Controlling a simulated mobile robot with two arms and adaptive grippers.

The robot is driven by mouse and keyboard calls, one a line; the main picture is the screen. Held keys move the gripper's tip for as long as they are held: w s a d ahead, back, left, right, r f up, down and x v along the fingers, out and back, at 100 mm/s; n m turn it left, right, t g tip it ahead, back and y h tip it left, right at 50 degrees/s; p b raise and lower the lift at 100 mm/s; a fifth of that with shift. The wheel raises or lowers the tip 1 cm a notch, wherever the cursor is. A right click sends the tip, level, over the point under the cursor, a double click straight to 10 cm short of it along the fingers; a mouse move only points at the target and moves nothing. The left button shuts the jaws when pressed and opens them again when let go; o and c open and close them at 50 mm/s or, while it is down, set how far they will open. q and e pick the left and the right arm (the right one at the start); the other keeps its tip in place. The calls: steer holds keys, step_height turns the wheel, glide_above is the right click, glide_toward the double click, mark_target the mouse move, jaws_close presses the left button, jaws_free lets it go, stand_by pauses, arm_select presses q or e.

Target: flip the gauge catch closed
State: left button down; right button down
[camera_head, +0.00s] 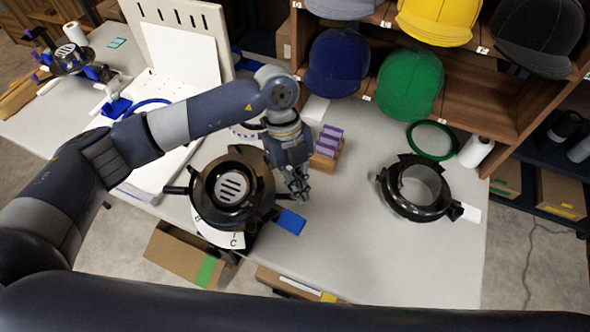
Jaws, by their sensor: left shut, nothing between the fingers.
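A black round gauge (202,188) with a slotted light disc in its middle stands at the front edge of the white table. A flat blue tab (290,222) sticks out at its right side and looks like the catch; I cannot tell its exact position. My left gripper (301,196) points down just right of the gauge, above the table and close behind the blue tab. Its fingers are shut and empty. I cannot tell whether they touch the tab. My right gripper is not in view.
A second black ring frame (384,196) with a white tab sits to the right on the white table (345,260). Purple-striped blocks (329,142) stand behind my gripper. A green hoop (432,126) and white spool (476,151) lie near the cap shelf (470,95). The table's front right is clear.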

arm_select(q)
steer(key=x, duration=0.3)
steer(key=shift+f, duration=0.3)
steer(key=shift+w+d+r+n+p, duration=0.1)
steer(key=shift+w+n+p, duration=0.2)
steer(key=shift+n, duration=0.1)
steer(key=w+n, duration=0.1)
steer(key=w+n+t+h+p, duration=0.1)
steer(key=w+n, duration=0.1)
steer(key=shift+r+n+h, duration=0.2)
steer(key=shift+n+h, duration=0.1)
stand_by(0.3)
steer(key=shift+w+d+r, duration=0.15)
steer(key=shift+w+d, duration=0.05)
steer(key=shift+w, duration=0.5)
